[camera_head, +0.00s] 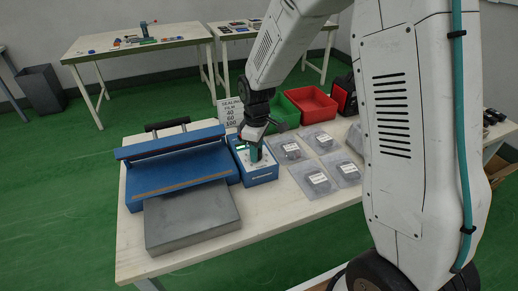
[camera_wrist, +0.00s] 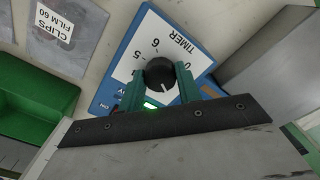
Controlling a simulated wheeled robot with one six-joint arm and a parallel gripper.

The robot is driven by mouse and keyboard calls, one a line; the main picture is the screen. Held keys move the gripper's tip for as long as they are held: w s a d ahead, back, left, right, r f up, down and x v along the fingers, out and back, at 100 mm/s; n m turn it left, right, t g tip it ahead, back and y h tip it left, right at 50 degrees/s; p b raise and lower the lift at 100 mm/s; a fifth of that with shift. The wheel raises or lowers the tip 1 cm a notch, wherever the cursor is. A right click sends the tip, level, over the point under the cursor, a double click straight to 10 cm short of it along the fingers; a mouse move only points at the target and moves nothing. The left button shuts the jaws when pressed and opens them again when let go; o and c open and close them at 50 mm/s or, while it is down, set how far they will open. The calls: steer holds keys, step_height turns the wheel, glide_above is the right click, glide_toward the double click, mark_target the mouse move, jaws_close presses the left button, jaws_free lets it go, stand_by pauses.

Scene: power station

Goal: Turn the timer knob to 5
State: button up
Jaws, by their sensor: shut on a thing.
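The timer knob (camera_wrist: 160,73) is a round black knob on the white, blue-edged face of the control box (camera_head: 262,178). In the wrist view, the dial face (camera_wrist: 181,32) reads TIMER, with 5, 6 and 0 legible around the knob. A small pale mark shows on the knob's side toward my gripper; I cannot tell exactly which number it faces. My gripper (camera_head: 254,153) is over the box, its two teal fingers shut on the knob from both sides. The fingers and gripper body hide part of the dial. A green display (camera_wrist: 152,103) is lit near the fingers.
The blue sealer (camera_head: 175,180) with a grey plate (camera_head: 190,218) stands left of the box. Labelled clear bags (camera_head: 318,182) lie to the right. Green (camera_head: 284,112) and red (camera_head: 312,103) bins and a SEALING FILM card (camera_head: 230,112) stand behind.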

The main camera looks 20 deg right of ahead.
steer(key=m, duration=0.4)
steer(key=shift+m, duration=0.3)
steer(key=m, duration=0.3)
steer(key=shift+m, duration=0.3)
steer(key=m, duration=0.7)
steer(key=shift+a, duration=0.1)
steer(key=m, duration=0.7)
steer(key=shift+w+m, duration=0.1)
steer(key=shift+m, duration=0.2)
steer(key=m, duration=0.3)
steer(key=shift+m, duration=1.9)
